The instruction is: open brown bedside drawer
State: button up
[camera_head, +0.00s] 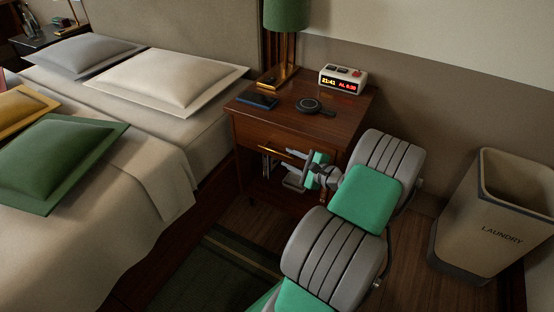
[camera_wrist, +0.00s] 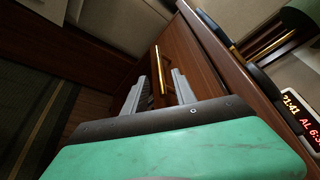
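The brown bedside table (camera_head: 252,119) stands beside the bed. Its drawer (camera_head: 262,137) looks shut, with a thin gold bar handle (camera_head: 297,153) on the front. My gripper (camera_head: 289,168) is at the drawer front, near the handle, and hides part of the front. In the wrist view my gripper (camera_wrist: 159,76) is open, and the gold handle (camera_wrist: 161,62) appears between its two grey fingers. The drawer front (camera_wrist: 190,55) fills the area ahead. I cannot tell whether either finger touches the handle.
A lamp (camera_head: 287,15), a phone (camera_head: 257,99), a black round object (camera_head: 309,105) and an alarm clock (camera_head: 343,79) stand on the table top. The bed (camera_head: 80,220) is left. A laundry bin (camera_head: 495,220) stands right. A dark rug (camera_head: 215,270) covers floor by the bed.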

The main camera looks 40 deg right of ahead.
aim_at(278, 152)
jog(key=b+x, duration=0.2)
jog(key=x, duration=0.4)
jog(key=shift+w+a, duration=0.1)
jog(key=shift+a, duration=0.05)
jog(key=shift+w, duration=0.4)
grip_shut()
dwell(0.8)
